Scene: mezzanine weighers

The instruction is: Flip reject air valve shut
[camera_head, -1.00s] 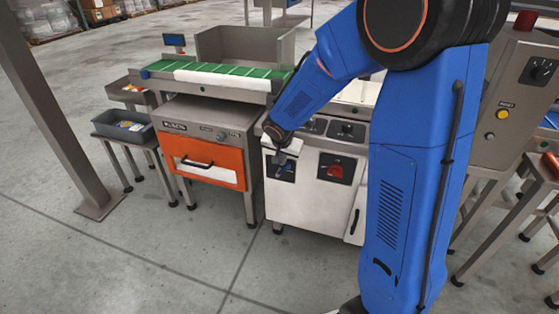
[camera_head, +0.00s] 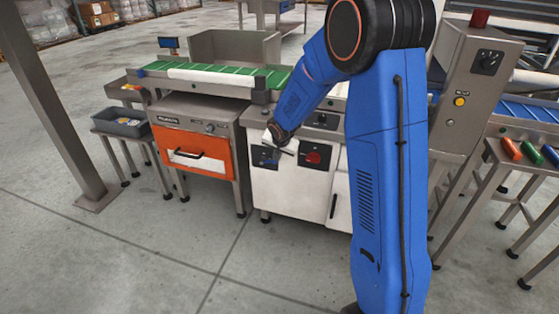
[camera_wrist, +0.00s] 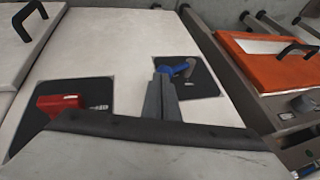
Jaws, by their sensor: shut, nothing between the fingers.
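A white cabinet (camera_head: 290,200) has two dark square panels on its front. The left panel (camera_head: 262,160) carries a valve with a blue handle, largely hidden by my gripper in the head view. The blue handle (camera_wrist: 174,69) with a metal stem shows in the wrist view. The other panel has a red-handled valve (camera_head: 312,158), also visible in the wrist view (camera_wrist: 60,103). No readable label tells which is the reject air valve. My gripper (camera_wrist: 164,76) is shut and empty, its fingertips right by the blue handle; I cannot tell whether they touch.
An orange-fronted machine (camera_head: 190,155) stands left of the cabinet, with a green conveyor (camera_head: 215,77) above. A grey post (camera_head: 62,110) is at far left. A control column (camera_head: 465,90) and a side table (camera_head: 520,165) stand at right. The floor in front is clear.

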